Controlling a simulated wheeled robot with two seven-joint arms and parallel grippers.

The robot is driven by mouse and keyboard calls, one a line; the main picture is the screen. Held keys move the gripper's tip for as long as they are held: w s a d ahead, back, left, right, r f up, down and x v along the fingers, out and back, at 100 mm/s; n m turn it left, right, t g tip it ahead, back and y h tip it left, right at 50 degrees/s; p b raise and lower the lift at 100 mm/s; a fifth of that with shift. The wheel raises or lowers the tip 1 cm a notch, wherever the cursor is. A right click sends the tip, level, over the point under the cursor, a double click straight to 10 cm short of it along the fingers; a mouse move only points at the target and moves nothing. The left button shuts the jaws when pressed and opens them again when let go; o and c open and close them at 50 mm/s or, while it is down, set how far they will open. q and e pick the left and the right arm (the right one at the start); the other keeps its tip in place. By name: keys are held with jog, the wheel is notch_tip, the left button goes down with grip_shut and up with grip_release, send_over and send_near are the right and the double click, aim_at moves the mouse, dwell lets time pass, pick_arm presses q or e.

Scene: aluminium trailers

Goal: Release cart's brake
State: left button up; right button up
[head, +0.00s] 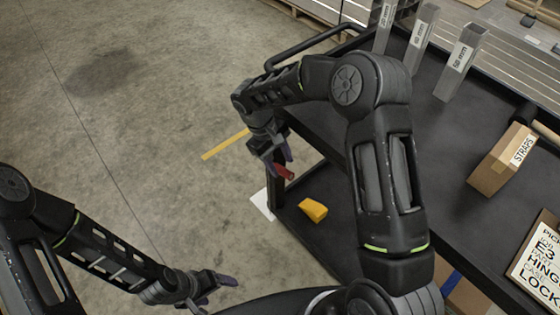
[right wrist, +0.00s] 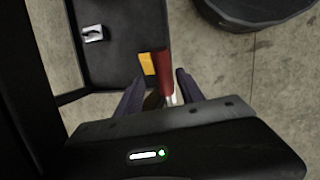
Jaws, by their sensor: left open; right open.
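The cart (head: 330,150) is a black table with a lower shelf, at the right of the head view. A red brake lever (head: 285,173) sticks out near its corner post. My right gripper (head: 278,160) is at the lever, pointing down, with its fingers apart. In the right wrist view the red lever (right wrist: 164,70) lies between the two open purple fingers (right wrist: 160,78); I see no clear contact. Part of the lever is hidden by the gripper. My left gripper (head: 214,288) is open and empty, low over the floor, away from the cart.
A yellow block (head: 313,210) is on the lower shelf. On top are metal tubes (head: 461,62), a straps box (head: 502,160) and a printed sign (head: 540,262). A black handle bar (head: 315,42) extends from the cart. The floor (head: 120,120) to the left is clear.

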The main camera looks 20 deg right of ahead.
jog(key=shift+r, duration=0.1)
jog(key=v, duration=0.7)
jog(key=shift+r, duration=0.3)
jog(key=shift+w+a, duration=0.1)
jog(key=shift+w, duration=0.05)
